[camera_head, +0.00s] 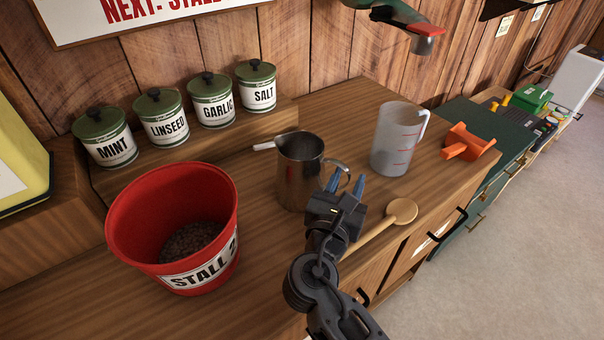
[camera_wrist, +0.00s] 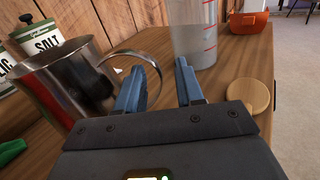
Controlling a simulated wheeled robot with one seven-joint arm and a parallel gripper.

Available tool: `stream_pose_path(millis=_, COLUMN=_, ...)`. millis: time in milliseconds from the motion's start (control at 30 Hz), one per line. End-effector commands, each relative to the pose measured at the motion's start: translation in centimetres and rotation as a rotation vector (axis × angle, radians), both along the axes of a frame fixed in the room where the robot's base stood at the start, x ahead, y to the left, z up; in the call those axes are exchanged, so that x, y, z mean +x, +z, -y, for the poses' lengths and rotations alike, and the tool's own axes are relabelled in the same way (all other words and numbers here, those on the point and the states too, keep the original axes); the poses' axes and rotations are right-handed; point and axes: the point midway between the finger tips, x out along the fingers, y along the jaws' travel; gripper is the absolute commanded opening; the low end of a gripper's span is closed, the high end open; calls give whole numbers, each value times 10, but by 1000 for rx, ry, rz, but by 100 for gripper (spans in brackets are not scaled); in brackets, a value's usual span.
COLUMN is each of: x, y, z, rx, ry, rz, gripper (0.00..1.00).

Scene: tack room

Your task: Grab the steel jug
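The steel jug (camera_head: 298,172) stands upright on the wooden counter, with its loop handle on the right side. A white handle-like end of something sticks out at its left rim. My gripper (camera_head: 345,186) is just right of the jug, close to its handle, with the blue fingers apart. In the wrist view the jug (camera_wrist: 68,85) is at the left, and its handle curves behind the left finger. I cannot tell whether the left finger touches the handle.
A clear measuring jug (camera_head: 397,140) stands behind right, near an orange scoop (camera_head: 468,143). A wooden spoon (camera_head: 387,221) lies right of my gripper. A red bucket (camera_head: 172,225) is at the left. Several green-lidded tins (camera_head: 168,125) stand on a ledge behind.

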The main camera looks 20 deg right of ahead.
Motion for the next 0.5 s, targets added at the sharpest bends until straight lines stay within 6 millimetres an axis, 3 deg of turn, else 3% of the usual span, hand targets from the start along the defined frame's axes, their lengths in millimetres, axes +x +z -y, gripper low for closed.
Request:
stream_pose_path(millis=200, x=20, y=1, z=15, rx=1, ry=-1, rz=1, gripper=37)
stream_pose_path(millis=500, x=21, y=0, z=17, rx=1, ry=1, rz=1, gripper=34)
